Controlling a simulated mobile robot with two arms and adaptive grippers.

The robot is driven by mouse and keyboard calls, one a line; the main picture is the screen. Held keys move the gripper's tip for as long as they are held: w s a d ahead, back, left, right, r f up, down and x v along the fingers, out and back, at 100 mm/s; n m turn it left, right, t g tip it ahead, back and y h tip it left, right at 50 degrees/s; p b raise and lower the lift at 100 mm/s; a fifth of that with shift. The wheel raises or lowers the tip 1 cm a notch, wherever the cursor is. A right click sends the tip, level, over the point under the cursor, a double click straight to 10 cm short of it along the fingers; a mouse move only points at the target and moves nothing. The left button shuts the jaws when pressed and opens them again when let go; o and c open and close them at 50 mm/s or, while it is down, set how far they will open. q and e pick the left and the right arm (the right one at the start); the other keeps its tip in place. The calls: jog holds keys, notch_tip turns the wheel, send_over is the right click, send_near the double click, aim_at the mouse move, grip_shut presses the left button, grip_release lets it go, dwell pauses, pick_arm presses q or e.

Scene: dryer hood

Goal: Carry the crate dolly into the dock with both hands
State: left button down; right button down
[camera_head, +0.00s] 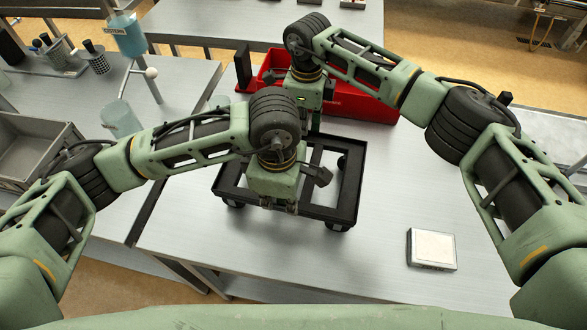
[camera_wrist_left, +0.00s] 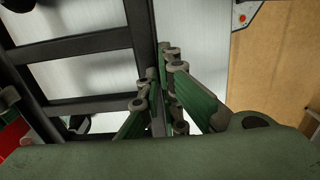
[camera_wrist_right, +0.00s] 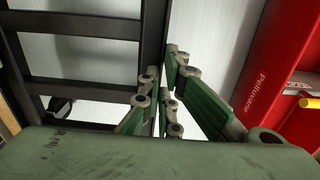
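The crate dolly (camera_head: 346,205) is a black open frame with cross bars and small dark wheels, level on or just over the grey table; I cannot tell which. My left gripper (camera_head: 287,208) is at its near rail. In the left wrist view its fingers (camera_wrist_left: 160,75) are closed on both sides of that black rail (camera_wrist_left: 142,25). My right gripper is at the far rail, mostly hidden by my arms in the head view. In the right wrist view its fingers (camera_wrist_right: 162,70) close on both sides of the far rail (camera_wrist_right: 153,30). I cannot make out a dock.
A red bin (camera_head: 360,104) stands just behind the dolly; it also shows close by in the right wrist view (camera_wrist_right: 275,70). A small white-topped box (camera_head: 432,249) lies at front right. A grey crate (camera_head: 38,140) is on the left table. The table right of the dolly is clear.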

pick_arm(q)
jog(key=shift+r, duration=0.15)
pick_arm(e)
jog(key=shift+w+r, duration=0.1)
jog(key=shift+r, duration=0.1)
